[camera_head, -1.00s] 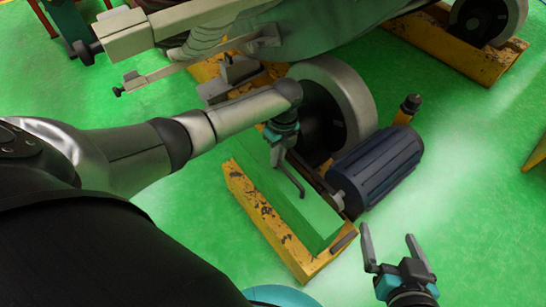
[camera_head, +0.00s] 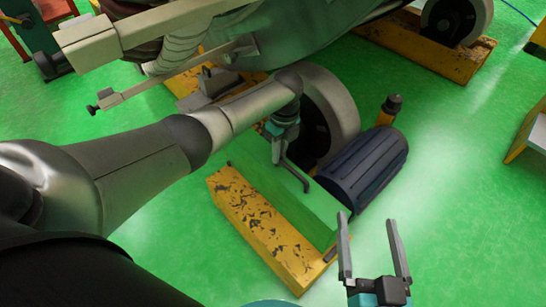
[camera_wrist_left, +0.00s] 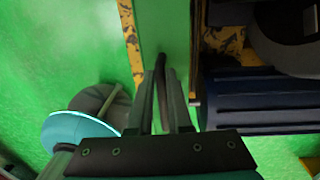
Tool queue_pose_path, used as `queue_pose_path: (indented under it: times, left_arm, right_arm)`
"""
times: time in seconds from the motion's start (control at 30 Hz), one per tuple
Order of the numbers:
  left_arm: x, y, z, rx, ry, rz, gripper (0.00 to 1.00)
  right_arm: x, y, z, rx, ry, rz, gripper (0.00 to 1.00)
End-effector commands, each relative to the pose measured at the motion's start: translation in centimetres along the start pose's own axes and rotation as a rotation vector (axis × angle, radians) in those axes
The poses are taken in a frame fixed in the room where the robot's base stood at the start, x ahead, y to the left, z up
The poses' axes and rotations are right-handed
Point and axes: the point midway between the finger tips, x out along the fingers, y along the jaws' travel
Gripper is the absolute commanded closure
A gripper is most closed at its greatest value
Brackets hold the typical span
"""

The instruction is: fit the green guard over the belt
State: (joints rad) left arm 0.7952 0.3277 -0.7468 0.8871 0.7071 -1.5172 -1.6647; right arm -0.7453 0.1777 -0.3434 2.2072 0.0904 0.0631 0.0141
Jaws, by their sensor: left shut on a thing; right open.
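The green guard (camera_head: 300,199) is a long box over the yellow base, beside the dark motor (camera_head: 364,168) and the large wheel (camera_head: 335,105). My left gripper (camera_head: 279,154) is shut on the guard's dark bent handle (camera_head: 294,176). The wrist view shows its fingers (camera_wrist_left: 167,115) around the handle (camera_wrist_left: 160,70) against the green top (camera_wrist_left: 172,25). The belt is hidden, and I cannot tell whether the guard touches the base. My right gripper (camera_head: 369,248) is open and empty, at the near right end of the guard.
The yellow base (camera_head: 262,230), worn and chipped, runs along the guard's near left side. A small dark-topped post (camera_head: 389,110) stands behind the motor. The large machine body (camera_head: 300,35) fills the back. The green floor at right (camera_head: 455,190) is clear.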

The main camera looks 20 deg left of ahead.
Motion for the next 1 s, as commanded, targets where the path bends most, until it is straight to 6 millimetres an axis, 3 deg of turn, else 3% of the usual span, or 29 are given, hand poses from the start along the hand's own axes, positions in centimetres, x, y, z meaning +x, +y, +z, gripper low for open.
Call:
queue_pose_path:
  times: [0.5,1.0]
  left_arm:
    - [-0.4,-2.9,0.0,0.001,-0.001,-0.003,1.00]
    - [-0.4,-3.1,0.0,0.002,-0.002,-0.002,1.00]
  right_arm:
    - [0.0,0.0,0.0,0.001,0.001,0.000,0.00]
    - [0.0,0.0,0.0,0.001,0.001,0.000,0.00]
